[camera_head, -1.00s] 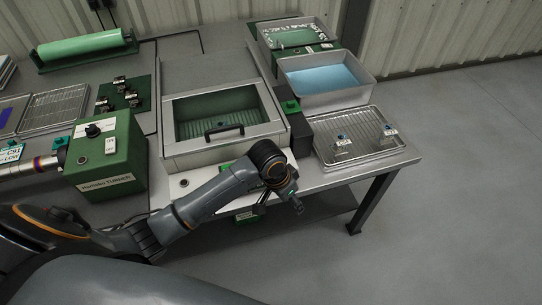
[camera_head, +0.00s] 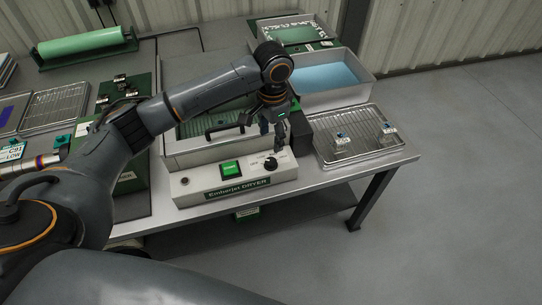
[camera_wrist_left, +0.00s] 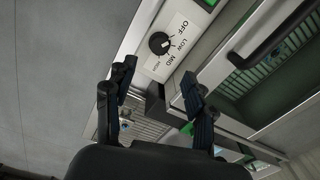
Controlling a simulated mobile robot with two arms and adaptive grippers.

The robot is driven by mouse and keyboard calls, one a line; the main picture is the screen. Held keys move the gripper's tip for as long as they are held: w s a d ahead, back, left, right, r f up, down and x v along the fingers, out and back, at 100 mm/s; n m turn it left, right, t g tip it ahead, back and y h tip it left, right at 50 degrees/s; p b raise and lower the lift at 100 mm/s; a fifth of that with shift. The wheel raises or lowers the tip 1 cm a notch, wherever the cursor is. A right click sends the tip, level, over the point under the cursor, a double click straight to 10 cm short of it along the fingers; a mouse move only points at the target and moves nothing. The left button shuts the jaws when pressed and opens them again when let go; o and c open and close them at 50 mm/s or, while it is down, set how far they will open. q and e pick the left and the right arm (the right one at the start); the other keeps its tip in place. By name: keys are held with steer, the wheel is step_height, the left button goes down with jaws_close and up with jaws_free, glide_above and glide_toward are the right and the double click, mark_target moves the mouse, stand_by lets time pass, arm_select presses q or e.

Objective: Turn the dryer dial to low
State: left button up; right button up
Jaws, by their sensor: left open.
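The dryer (camera_head: 236,190) has a pale front panel with a green switch (camera_head: 230,168) and a black dial (camera_head: 271,163) near its right end. In the left wrist view the dial (camera_wrist_left: 159,43) sits on a white plate marked OFF, LOW, MID and a smaller, likely HIGH, mark. I cannot clearly tell which mark its pointer faces. My left gripper (camera_head: 272,136) is open, pointing down just above and behind the dial, apart from it. In the wrist view its two fingers (camera_wrist_left: 158,72) are spread and empty, with the dial beyond their tips. My right gripper is not in view.
The dryer's lid handle (camera_head: 224,129) is close to the left of my gripper. A wire rack (camera_head: 350,158) with small tagged items stands to the right, and a tray of blue liquid (camera_head: 328,78) behind it. Open floor lies to the right.

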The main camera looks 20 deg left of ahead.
mark_target(271, 161)
arm_select(q)
step_height(271, 161, down, 10)
steer(key=shift+w+a+f, duration=0.1)
stand_by(0.4)
jaws_close()
steer(key=shift+p, duration=0.3)
